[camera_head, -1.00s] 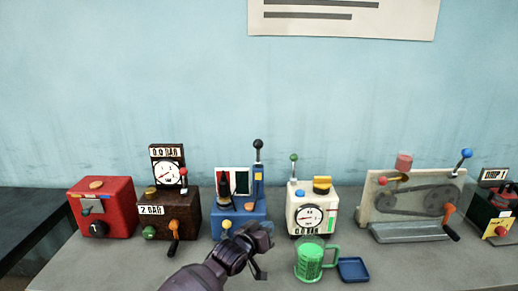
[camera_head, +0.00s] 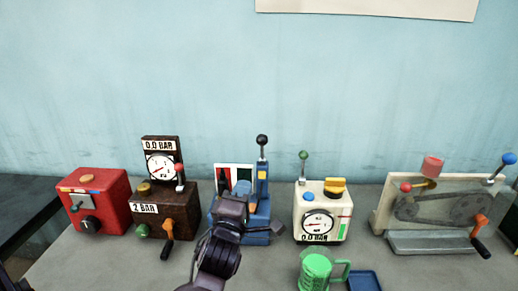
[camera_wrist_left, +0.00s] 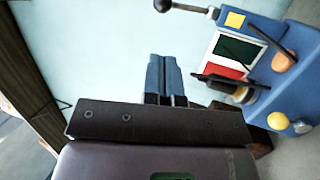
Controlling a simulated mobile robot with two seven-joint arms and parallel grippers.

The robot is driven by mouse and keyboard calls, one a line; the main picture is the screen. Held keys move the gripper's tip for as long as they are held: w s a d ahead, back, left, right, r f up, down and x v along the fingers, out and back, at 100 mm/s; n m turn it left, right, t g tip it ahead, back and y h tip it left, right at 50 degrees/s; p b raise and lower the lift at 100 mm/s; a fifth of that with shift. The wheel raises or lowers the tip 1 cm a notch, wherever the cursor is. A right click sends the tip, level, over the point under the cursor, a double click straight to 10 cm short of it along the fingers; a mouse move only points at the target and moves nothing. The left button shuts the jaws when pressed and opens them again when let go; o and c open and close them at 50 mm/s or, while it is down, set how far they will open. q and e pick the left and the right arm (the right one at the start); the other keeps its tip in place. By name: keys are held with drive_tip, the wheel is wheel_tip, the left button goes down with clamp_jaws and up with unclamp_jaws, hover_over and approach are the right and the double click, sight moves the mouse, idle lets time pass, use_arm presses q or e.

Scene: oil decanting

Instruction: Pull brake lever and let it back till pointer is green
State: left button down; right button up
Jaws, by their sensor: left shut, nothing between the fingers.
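The blue brake device (camera_head: 262,206) stands on the table, left of the middle. Its brake lever (camera_head: 262,152) stands upright with a black knob; in the left wrist view the lever (camera_wrist_left: 190,9) lies across the top. Its panel (camera_wrist_left: 234,56) has a dark green field and a red field. A dark rod, seemingly the pointer (camera_wrist_left: 215,79), lies by the red side. My left gripper (camera_head: 241,188) is in front of the device, covering much of the panel. Its blue fingers (camera_wrist_left: 163,77) are together and empty, apart from the lever. My right gripper is not in view.
A brown gauge box (camera_head: 165,207) and red box (camera_head: 98,200) stand left. A cream gauge box (camera_head: 322,212) stands right of the device, with a green mug (camera_head: 315,270) and blue tray (camera_head: 366,281) in front. A belt machine (camera_head: 440,210) is farther right.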

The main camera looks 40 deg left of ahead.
sight(261, 144)
use_arm(q)
drive_tip(key=p+x, duration=0.2)
drive_tip(key=x, duration=1)
drive_tip(key=shift+w, duration=0.3)
drive_tip(key=shift+w+a+p, duration=0.2)
drive_tip(key=shift+w+p, duration=0.15)
drive_tip(key=shift+w+a+r, duration=0.1)
drive_tip(key=shift+w+r, duration=0.05)
drive_tip(key=shift+w, duration=0.25)
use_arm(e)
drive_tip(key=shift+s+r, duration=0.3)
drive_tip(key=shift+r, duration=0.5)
use_arm(q)
drive_tip(key=shift+w, duration=0.1)
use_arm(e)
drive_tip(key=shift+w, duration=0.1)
